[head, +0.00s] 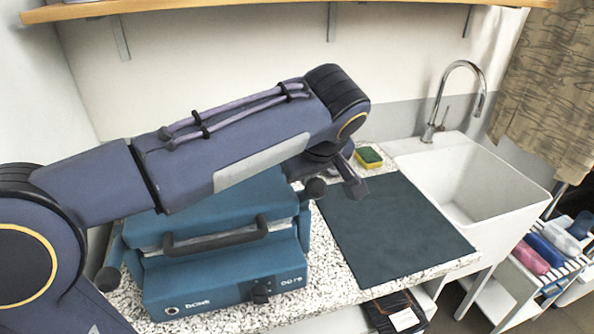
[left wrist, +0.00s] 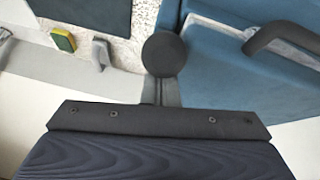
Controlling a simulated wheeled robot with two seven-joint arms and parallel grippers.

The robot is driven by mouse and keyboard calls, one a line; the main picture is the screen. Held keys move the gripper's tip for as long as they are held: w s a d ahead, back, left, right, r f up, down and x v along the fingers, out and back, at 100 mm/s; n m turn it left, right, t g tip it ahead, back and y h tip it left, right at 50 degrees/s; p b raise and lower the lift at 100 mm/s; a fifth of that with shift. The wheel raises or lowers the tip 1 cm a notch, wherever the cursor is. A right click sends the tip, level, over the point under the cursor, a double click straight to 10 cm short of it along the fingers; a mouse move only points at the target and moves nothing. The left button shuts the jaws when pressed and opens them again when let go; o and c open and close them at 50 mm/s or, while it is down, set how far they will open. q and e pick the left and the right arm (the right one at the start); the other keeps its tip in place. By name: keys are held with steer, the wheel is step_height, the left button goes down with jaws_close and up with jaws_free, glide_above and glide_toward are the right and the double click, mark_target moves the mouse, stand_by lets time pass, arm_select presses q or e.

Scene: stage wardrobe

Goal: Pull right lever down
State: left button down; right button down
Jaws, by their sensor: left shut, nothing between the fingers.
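The blue machine (head: 210,282) stands on the speckled counter, with a dark front handle (head: 215,238) and an arm with a round black knob on each side. The right lever's knob (head: 315,188) is at the machine's upper right. It also shows large in the left wrist view (left wrist: 166,55), just ahead of my gripper. The left lever's knob (head: 108,279) is low at the machine's left front. My left gripper (head: 355,188) is shut and empty, just right of the right knob; I cannot tell whether they touch. My left forearm hides part of the machine's top. My right gripper is not in view.
A dark mat (head: 395,232) lies right of the machine. A yellow-green sponge (head: 369,157) sits behind it. A white sink (head: 470,185) with a tall tap (head: 452,95) is at the right. A wooden shelf (head: 230,8) runs above.

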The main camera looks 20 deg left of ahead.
arm_select(q)
steer(key=s+d+f+t+y+b, duration=0.3)
steer(key=s+f+t+b, duration=0.1)
steer(key=b, duration=1.1)
step_height(320, 180, down, 2)
steer(key=shift+s+f+t+y, duration=0.1)
steer(key=shift+s+t+y, duration=0.2)
steer(key=shift+t, duration=0.4)
steer(key=shift+d+f, duration=0.1)
steer(key=r+p, duration=0.1)
steer(key=r, duration=0.1)
steer(key=a+r+p, duration=0.1)
steer(key=r, duration=0.2)
steer(key=shift+r+p, duration=0.15)
steer(key=shift+p, duration=0.2)
glide_toward(311, 196)
steer(key=shift+s+d+f, duration=0.3)
steer(key=shift+s+f, duration=0.15)
